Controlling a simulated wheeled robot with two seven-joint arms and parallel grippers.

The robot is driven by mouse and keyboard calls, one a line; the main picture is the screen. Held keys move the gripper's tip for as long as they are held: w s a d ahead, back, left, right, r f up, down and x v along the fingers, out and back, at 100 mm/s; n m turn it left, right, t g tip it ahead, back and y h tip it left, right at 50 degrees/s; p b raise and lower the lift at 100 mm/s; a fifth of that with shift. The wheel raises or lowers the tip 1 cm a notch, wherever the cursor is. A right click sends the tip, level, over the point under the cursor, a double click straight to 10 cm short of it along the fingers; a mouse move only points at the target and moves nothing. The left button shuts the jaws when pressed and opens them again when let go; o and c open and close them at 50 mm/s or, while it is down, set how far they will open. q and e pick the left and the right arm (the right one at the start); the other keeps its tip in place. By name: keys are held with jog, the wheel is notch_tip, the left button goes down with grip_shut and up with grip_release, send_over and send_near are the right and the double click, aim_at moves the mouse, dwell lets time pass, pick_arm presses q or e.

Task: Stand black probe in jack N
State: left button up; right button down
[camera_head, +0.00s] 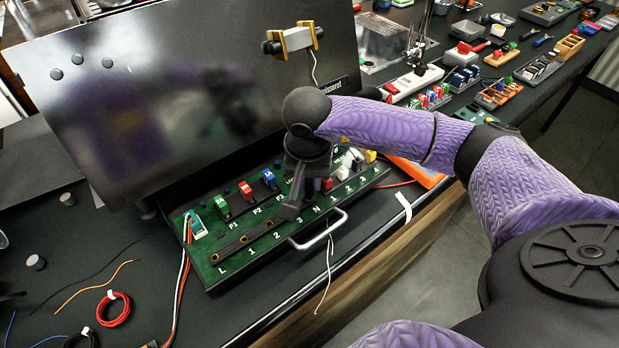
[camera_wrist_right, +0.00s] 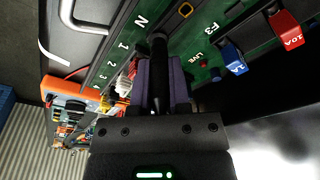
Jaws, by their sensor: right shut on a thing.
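The green fuse board (camera_head: 228,262) has a row of jacks marked L, 1, 2, 3, N along its front strip. My right gripper (camera_head: 292,205) reaches down over the board near the N label (camera_head: 315,209). In the right wrist view my right gripper (camera_wrist_right: 160,95) is shut on the black probe (camera_wrist_right: 158,60), which lies between its two purple fingers. The probe's far end is beside the N label (camera_wrist_right: 140,20). Jack N itself is hidden behind the probe and gripper, so I cannot tell whether the tip is in it. My left gripper is not in view.
Red (camera_head: 246,191) and blue (camera_head: 269,179) fuses stand on the board. A metal handle (camera_head: 318,232) sticks out at its front. A large dark panel (camera_head: 150,90) rises behind. Wire coils (camera_head: 113,309) lie at the left front. An orange device (camera_wrist_right: 70,88) shows beyond the board.

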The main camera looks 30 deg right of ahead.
jog(key=c, duration=0.5)
grip_release()
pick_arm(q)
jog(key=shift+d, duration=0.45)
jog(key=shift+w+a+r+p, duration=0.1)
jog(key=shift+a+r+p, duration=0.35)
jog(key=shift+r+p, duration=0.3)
pick_arm(e)
notch_tip(320, 180, up, 10)
jog(key=s, duration=0.1)
jog(key=shift+a, duration=0.45)
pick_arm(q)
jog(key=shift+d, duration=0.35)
pick_arm(e)
jog(key=shift+s+f, duration=0.1)
